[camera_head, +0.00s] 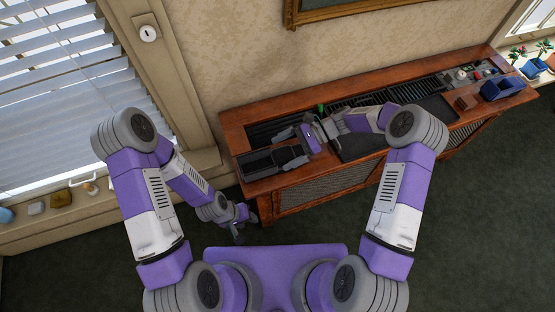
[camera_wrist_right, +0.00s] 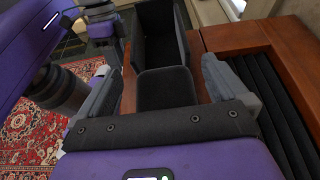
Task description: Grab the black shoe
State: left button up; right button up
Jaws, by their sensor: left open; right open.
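I cannot make out a shape that is clearly a black shoe in either view. A black open box with two compartments (camera_head: 258,163) sits on the left end of the wooden cabinet top (camera_head: 231,128). It also shows in the right wrist view (camera_wrist_right: 166,88), ahead of and between the fingers. My right gripper (camera_head: 289,149) is open, just right of the box and over the cabinet; in its wrist view (camera_wrist_right: 157,78) nothing is visibly gripped. My left gripper (camera_head: 238,227) is open and empty, low in front of the cabinet's left end.
A small green thing (camera_head: 321,108) stands behind my right gripper. Small items line the left windowsill (camera_head: 45,232). The dark green floor at right is clear.

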aim_at(274, 160)
jog(key=x, duration=0.2)
jog(key=shift+s+a+f, duration=0.1)
jog(key=shift+a+f, duration=0.05)
jog(key=shift+a, duration=0.15)
jog(key=c, duration=1.1)
